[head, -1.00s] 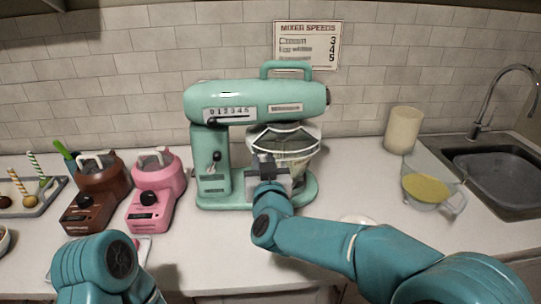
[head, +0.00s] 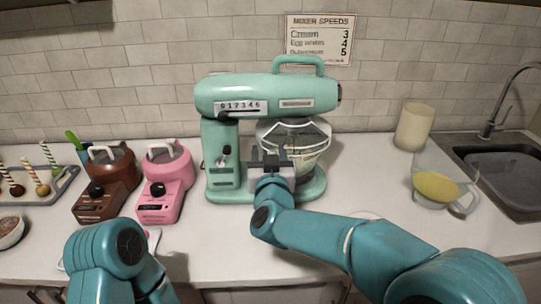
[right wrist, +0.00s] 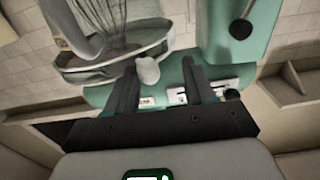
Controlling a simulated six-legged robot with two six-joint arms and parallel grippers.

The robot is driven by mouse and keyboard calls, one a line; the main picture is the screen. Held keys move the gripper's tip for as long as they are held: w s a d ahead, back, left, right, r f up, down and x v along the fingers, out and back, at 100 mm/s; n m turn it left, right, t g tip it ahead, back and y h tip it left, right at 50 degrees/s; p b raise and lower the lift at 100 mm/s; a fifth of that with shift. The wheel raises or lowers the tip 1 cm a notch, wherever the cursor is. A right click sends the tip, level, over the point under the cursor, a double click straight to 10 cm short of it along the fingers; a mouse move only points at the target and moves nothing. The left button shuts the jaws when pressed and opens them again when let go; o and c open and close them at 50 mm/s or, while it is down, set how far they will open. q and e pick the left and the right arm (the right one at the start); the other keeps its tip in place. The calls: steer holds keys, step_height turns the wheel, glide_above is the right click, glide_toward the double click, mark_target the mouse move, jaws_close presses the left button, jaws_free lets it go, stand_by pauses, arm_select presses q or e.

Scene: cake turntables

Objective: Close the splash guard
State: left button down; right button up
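The teal stand mixer (head: 268,92) stands at the middle of the counter. Its clear splash guard (head: 312,130) with a pale rim sits above the bowl, under the mixer head. My right gripper (head: 269,158) is in front of the guard and bowl, at their left side. In the right wrist view its two dark fingers (right wrist: 158,72) are apart. A pale rounded knob (right wrist: 148,70) shows between them, nearer the left finger; I cannot tell if they touch. The wrist view also shows the guard's rim (right wrist: 110,66). My left arm is at the lower left; its gripper is out of view.
Brown (head: 108,182) and pink (head: 165,182) small machines stand left of the mixer. A tray of cake pops (head: 62,188) lies farther left. A cream canister (head: 414,126), a jug of yellow liquid (head: 436,188) and the sink (head: 500,180) are right.

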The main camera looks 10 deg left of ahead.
steer(key=shift+s+a+f, duration=0.1)
steer(key=shift+a+f, duration=0.05)
steer(key=shift+a, duration=0.1)
steer(key=shift+d, duration=0.15)
steer(key=shift+f, duration=0.25)
steer(key=shift+s, duration=0.1)
steer(key=b+v, duration=0.3)
steer(key=v, duration=1.3)
steer(key=shift+r, duration=0.3)
steer(key=shift+d, duration=0.1)
